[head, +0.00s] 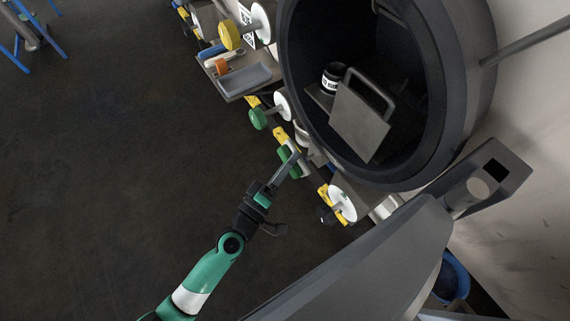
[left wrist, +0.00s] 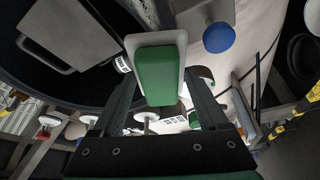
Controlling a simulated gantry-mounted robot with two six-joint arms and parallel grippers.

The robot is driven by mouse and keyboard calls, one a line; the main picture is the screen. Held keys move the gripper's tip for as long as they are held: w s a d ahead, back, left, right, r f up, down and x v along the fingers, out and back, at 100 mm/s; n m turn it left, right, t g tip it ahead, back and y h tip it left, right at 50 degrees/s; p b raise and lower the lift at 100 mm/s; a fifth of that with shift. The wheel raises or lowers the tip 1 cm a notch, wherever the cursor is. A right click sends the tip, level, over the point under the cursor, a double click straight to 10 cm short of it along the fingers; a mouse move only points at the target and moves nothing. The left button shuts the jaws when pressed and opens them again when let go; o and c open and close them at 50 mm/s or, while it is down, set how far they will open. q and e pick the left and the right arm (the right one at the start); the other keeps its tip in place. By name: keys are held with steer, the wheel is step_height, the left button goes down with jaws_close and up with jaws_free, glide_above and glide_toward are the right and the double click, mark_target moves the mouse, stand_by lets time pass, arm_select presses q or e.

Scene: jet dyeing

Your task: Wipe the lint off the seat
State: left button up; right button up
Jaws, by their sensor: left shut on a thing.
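My left gripper (head: 282,172) reaches up from the lower left, below and left of the vessel mouth. It is shut on a green block with a pale grey edge (left wrist: 160,75), which fills the space between the fingers in the left wrist view. The round seat (head: 462,75) is the dark ring around the vessel mouth. In the head view the gripper is apart from the ring. I cannot make out any lint on the seat. My right gripper is not in view.
A grey plate with a handle slot (head: 360,122) and a labelled dark container (head: 333,77) show at the mouth. A tray (head: 244,80), coloured valves and white wheels (head: 342,205) line the left side. A large dark curved panel (head: 360,265) fills the lower right.

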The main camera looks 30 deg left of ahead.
mark_target(319, 141)
arm_select(q)
steer(key=shift+w+d, duration=0.35)
steer(key=shift+w, duration=0.45)
steer(key=shift+w+d, duration=0.35)
steer(key=shift+w, duration=0.45)
steer(key=shift+w+d, duration=0.35)
steer(key=shift+w, duration=0.45)
steer(key=shift+w+d+b, duration=0.15)
steer(key=shift+w+d, duration=0.1)
steer(key=shift+w, duration=0.25)
steer(key=shift+w+d+b, duration=0.15)
steer(key=shift+w+d, duration=0.05)
steer(key=shift+w, duration=0.25)
